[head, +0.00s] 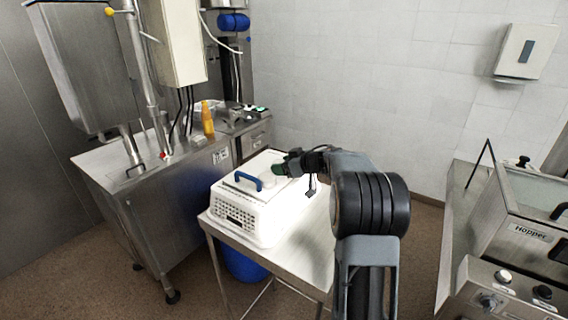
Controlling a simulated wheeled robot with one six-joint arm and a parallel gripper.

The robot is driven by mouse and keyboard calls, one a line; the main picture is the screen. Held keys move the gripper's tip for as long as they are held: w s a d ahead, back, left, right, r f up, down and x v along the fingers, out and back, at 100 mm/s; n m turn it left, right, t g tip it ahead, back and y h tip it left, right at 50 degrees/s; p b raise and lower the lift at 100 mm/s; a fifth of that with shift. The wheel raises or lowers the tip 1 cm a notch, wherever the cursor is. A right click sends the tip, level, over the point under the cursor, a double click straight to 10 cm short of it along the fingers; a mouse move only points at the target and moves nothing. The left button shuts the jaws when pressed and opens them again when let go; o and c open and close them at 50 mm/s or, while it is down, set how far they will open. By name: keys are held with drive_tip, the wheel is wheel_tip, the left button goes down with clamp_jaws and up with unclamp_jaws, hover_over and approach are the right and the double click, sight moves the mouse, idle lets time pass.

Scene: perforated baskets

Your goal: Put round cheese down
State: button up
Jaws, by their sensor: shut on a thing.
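My gripper (281,169) is at the upper right part of a white perforated basket (232,219), reached from the right by my arm. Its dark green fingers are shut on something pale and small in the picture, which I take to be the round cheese. The cheese's outline blends with the white basket, and the gripper partly hides it. I cannot tell whether it touches the basket.
A steel machine with a worktop (118,158) stands left of the table, with an orange bottle (208,118) on it. A blue container (244,265) is under the table. The table's right part is bare beside my arm.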

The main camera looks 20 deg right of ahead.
drive_tip(key=shift+f, duration=0.2)
drive_tip(key=o, duration=0.9)
drive_tip(key=shift+f, duration=0.1)
drive_tip(key=shift+o, duration=0.2)
drive_tip(key=b, duration=0.2)
drive_tip(key=shift+f+b, duration=0.3)
drive_tip(key=shift+b, duration=0.1)
